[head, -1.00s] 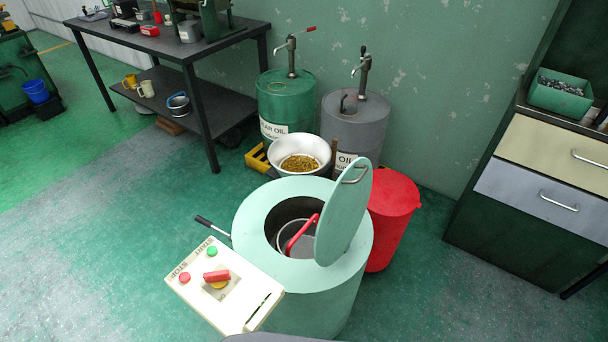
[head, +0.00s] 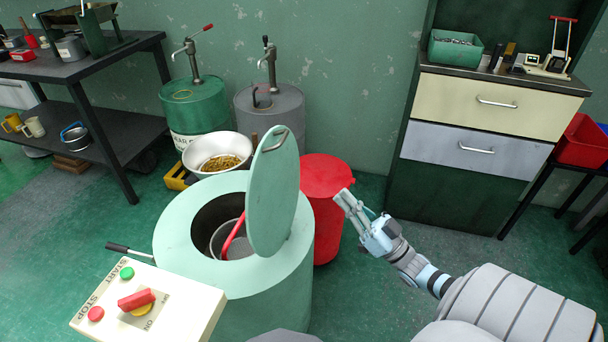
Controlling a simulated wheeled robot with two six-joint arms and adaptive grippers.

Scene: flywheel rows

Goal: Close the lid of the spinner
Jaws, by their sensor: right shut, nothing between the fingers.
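The spinner (head: 270,290) is a pale green drum with a round opening in its top. Its lid (head: 270,205) stands raised, nearly upright, on the right side of the opening, with a metal handle (head: 275,139) near its top edge. A grey basket (head: 236,241) with a red bar (head: 233,232) shows inside the opening. My right gripper (head: 345,199) is shut and empty, to the right of the lid and apart from it, in front of the red bin. My left gripper is not in view.
A control box (head: 180,311) with start and stop buttons is at the spinner's front left. A red bin (head: 325,172) stands behind the spinner, with a bowl (head: 217,150) and oil drums (head: 197,105) further back. A drawer cabinet (head: 470,190) is at the right.

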